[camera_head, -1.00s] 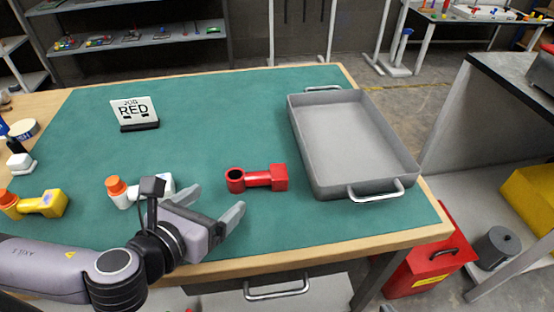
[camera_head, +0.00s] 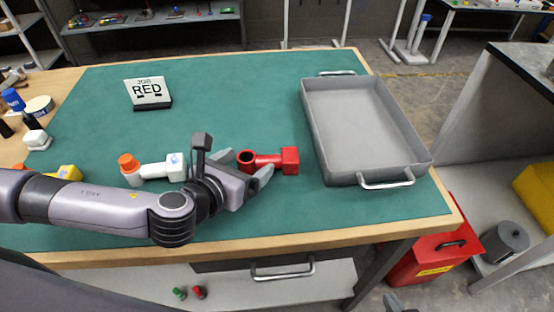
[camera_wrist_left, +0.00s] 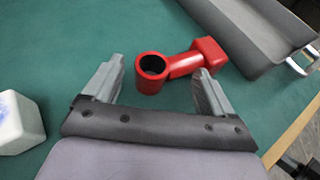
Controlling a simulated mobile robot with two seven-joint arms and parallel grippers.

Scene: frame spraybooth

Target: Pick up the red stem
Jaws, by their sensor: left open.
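The red stem (camera_head: 288,160) lies on the green mat, left of the grey tray. It has a hollow round end and a square block end. In the left wrist view the red stem (camera_wrist_left: 180,66) lies just ahead of my left gripper (camera_wrist_left: 158,72), its hollow end between the lines of the two fingers. My left gripper (camera_head: 245,167) is open and empty, close to the stem's hollow end. In the wrist view the right finger looks very near the stem's neck; I cannot tell if they touch. A small grey tip at the bottom edge seems to be my right gripper (camera_head: 397,302), mostly cut off.
A white stem with an orange end (camera_head: 155,171) lies left of my left gripper. A yellow stem (camera_head: 68,172) is partly hidden by my arm. The grey tray (camera_head: 364,180) is empty. A "JOB RED" sign (camera_head: 148,92) stands behind; the mat's middle is clear.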

